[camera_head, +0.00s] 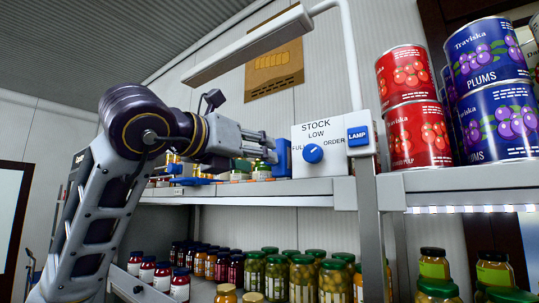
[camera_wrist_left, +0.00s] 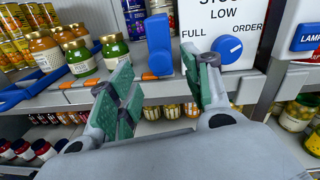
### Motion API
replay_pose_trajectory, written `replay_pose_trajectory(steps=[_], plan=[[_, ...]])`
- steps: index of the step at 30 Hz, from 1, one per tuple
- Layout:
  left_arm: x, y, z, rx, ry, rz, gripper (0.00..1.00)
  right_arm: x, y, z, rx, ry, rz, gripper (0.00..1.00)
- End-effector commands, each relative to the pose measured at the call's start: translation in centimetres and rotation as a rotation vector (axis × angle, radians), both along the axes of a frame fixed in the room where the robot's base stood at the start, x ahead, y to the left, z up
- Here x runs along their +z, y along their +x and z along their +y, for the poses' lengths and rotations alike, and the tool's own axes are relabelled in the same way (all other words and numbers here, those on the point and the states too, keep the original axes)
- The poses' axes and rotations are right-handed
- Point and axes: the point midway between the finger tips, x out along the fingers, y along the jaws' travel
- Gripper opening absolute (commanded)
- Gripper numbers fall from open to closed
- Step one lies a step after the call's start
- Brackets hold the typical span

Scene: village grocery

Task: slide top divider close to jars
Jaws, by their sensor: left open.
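My left gripper (camera_head: 268,152) reaches in from the left at the top shelf's front edge. In the left wrist view the gripper (camera_wrist_left: 156,80) is open, with green-padded fingers apart. A blue upright divider (camera_wrist_left: 158,46) shows beyond and between the fingertips; I cannot tell whether they touch it. It also shows in the head view (camera_head: 283,158), just left of the stock sign. Glass jars with orange (camera_wrist_left: 42,50) and green (camera_wrist_left: 80,58) contents stand left of the divider on the top shelf, with a gap between. In the head view my arm hides most of these jars.
A white stock panel with a blue knob (camera_head: 313,153) and a blue lamp switch (camera_head: 357,136) adjoin the divider. A lamp arm (camera_head: 250,48) hangs above. Red cans (camera_head: 417,133) and plum cans (camera_head: 499,120) stand right. More jars (camera_head: 303,275) fill the lower shelf.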

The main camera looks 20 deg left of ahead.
Motion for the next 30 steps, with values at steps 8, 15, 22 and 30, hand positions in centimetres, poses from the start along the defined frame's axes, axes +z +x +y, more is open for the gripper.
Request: replay_pose_trajectory(steps=[8, 15, 22, 30], plan=[[0.1, 3.5, -1.1, 0.000, -0.001, 0.003, 0.49, 1.3, 0.0, 0.0, 0.000, 0.000, 0.000, 0.40], [0.0, 5.2, -1.6, 0.000, 0.000, 0.002, 0.49, 1.8, 0.0, 0.0, 0.000, 0.000, 0.000, 0.40], [0.0, 5.5, -1.7, 0.001, 0.000, 0.001, 0.49, 1.8, 0.0, 0.0, 0.000, 0.000, 0.000, 0.40], [0.0, 5.5, -1.7, 0.001, -0.001, 0.001, 0.34, 1.8, 0.0, 0.0, 0.000, 0.000, 0.000, 0.40]])
